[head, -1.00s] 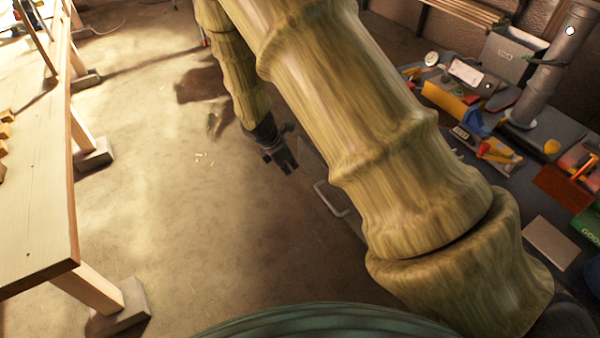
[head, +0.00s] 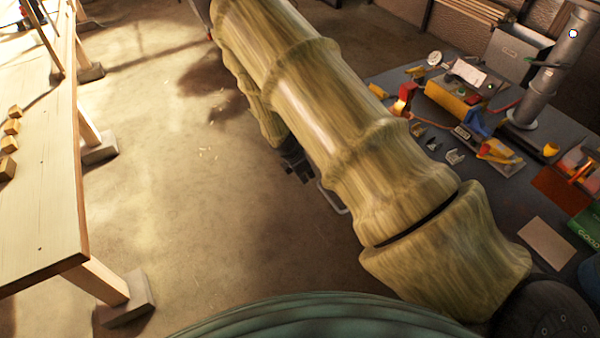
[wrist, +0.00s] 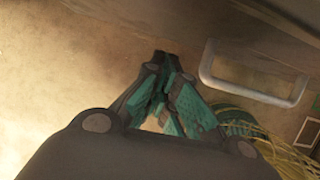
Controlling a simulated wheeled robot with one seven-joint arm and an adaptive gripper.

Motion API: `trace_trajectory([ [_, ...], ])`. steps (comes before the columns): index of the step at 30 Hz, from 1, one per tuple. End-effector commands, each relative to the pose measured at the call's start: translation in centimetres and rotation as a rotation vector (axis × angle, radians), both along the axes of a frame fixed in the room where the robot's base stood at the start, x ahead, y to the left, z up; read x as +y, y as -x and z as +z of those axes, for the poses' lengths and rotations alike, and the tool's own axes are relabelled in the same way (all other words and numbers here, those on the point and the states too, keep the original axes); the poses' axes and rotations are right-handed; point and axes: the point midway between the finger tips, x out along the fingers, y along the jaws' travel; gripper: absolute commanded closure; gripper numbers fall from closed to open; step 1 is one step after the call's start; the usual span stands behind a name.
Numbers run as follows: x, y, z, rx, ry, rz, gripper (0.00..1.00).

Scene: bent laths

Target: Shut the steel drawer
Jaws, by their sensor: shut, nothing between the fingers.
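The steel drawer's pale U-shaped handle (head: 333,200) juts out from under the dark workbench, partly behind my arm in the head view. In the wrist view the handle (wrist: 248,92) lies right of my fingers, whole and close. The drawer's front and how far it stands out are hidden by my arm in the head view. My gripper (head: 298,167) is low over the floor, just left of the handle. In the wrist view my gripper (wrist: 160,62) has its teal-padded fingers together, empty and apart from the handle.
The dark workbench (head: 487,190) on the right carries tools, a yellow box and a grey post. A pale wooden table (head: 45,205) stands at the left. Bare floor (head: 200,220) lies between them.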

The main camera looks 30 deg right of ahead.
Motion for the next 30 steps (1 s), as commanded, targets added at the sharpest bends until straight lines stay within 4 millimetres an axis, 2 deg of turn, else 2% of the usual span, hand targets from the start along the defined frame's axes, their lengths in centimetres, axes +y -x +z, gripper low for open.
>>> trace_trajectory([
  [7,-1.9,-0.1,0.1,0.001,0.0,0.0,1.0],
  [23,-2.4,-0.2,0.0,0.0,0.0,0.001,1.0],
  [30,-4.5,-0.9,0.0,-0.001,-0.001,0.009,1.0],
])
